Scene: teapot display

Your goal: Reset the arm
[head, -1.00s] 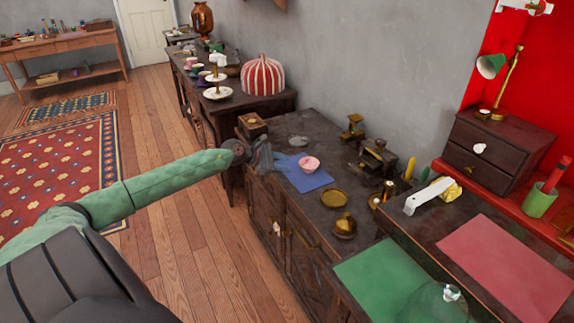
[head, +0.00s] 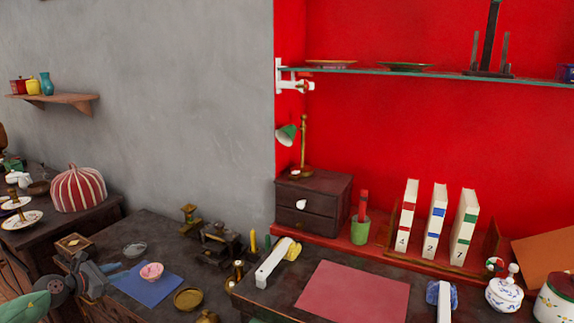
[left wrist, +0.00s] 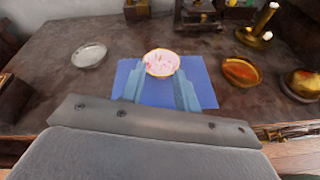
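My left gripper (head: 112,272) shows at the lower left of the head view, over the dark cabinet's near side. In the left wrist view its two blue fingers (left wrist: 160,90) are spread apart with nothing between them that I can see held. A pink patterned bowl (left wrist: 161,63) sits on a blue mat (left wrist: 206,92) just beyond the fingertips. In the head view the bowl (head: 151,271) and the blue mat (head: 150,292) are right of the gripper. My right gripper is in neither view.
A glass dish (head: 134,249), a wooden box (head: 73,243) and a brass dish (head: 188,299) stand near the mat. A striped red and white dome (head: 78,188) is on the further cabinet. White books (head: 435,224) and a small drawer chest (head: 313,201) stand against the red wall.

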